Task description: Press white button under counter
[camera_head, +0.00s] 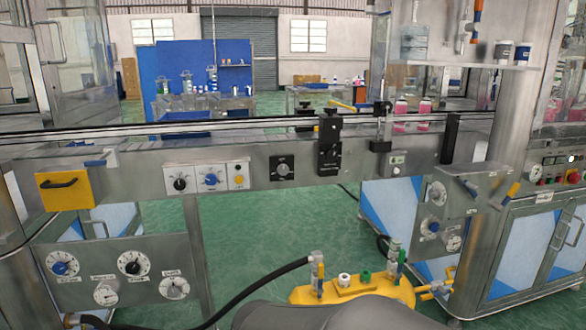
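A small white button-like knob (344,279) stands on top of the yellow unit (385,290) on the floor side, below the level of the steel counter (225,165). A green knob (365,276) sits just to its right. Another small white plate with a yellow button (239,169) is on the counter's front face; a small pale button shows below it. I cannot tell which of these the task means. My grey arm covers the bottom middle, in front of the yellow unit's lower part. My gripper is not in view.
A black hose (250,285) runs to a fitting on the yellow unit's left. A yellow box (68,189) and dial panels (118,270) are at left. A control cabinet (545,225) stands at right. Green floor (270,235) is open below the counter.

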